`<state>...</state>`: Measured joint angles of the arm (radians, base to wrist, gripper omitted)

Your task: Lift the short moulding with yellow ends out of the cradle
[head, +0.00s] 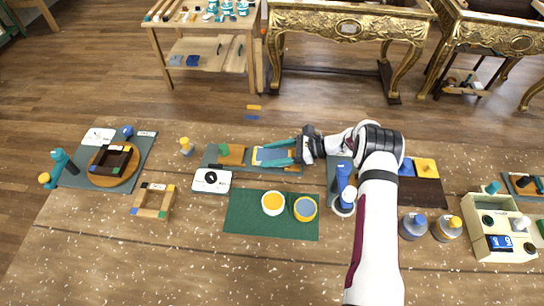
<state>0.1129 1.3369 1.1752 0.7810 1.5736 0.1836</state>
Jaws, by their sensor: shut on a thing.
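My gripper (268,154) reaches in from the right at the back middle of the table. Its two teal fingers point left and lie either side of a small blue-grey piece with yellow at its ends, which I take as the short moulding (273,154). The gripper is shut on it. The moulding is over a long grey-green base (210,155), beside an orange-brown block with a green knob (231,154). The fingers cover part of the moulding, and the cradle cannot be made out clearly. I cannot tell whether the moulding is touching what is under it.
A white device with a black dial (211,181) is front left of the gripper. A green mat (245,222) with two round pots lies in front. A blue bottle (343,179) stands close to my arm on the right. An open wooden frame (138,206) is at left.

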